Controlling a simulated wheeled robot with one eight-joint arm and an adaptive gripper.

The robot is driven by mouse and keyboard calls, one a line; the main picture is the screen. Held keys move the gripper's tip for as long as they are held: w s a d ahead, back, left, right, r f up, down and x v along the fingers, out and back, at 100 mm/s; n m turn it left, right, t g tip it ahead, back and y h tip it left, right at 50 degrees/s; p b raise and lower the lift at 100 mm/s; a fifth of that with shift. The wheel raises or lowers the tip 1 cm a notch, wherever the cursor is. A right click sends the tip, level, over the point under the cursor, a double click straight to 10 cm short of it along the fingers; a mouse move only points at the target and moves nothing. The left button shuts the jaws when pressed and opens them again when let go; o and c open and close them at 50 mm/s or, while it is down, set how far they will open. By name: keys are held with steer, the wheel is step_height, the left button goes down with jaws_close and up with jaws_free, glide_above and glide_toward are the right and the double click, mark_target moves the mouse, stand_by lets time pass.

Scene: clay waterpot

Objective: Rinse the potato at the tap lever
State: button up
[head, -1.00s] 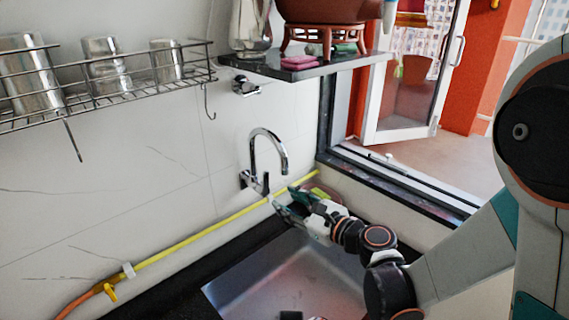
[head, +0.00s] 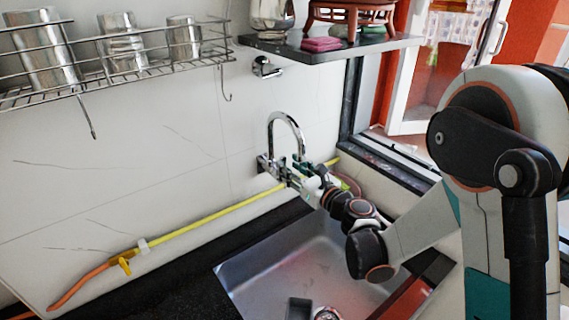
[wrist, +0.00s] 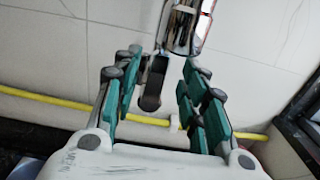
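The chrome tap (head: 285,118) is mounted on the tiled wall above the sink; its spout curves over to the right. My gripper (head: 277,168) is at the tap's base, below the spout. In the wrist view, the tap body (wrist: 185,25) is at the top, and its dark lever (wrist: 153,85) points down between my two green-padded fingers. My gripper (wrist: 163,62) is open, with one finger on each side of the lever. The lever is nearer the left finger; I cannot tell whether they touch. I cannot make out a potato in either view.
The steel sink (head: 255,275) lies below my arm, with a dark block (head: 298,308) in it. A yellow hose (head: 215,213) runs along the wall. A shelf (head: 385,44) and wire rack (head: 150,72) hang above. The window (head: 415,85) is at right.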

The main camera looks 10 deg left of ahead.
mark_target(284, 162)
steer(key=shift+x, duration=2)
steer(key=shift+c, duration=0.3)
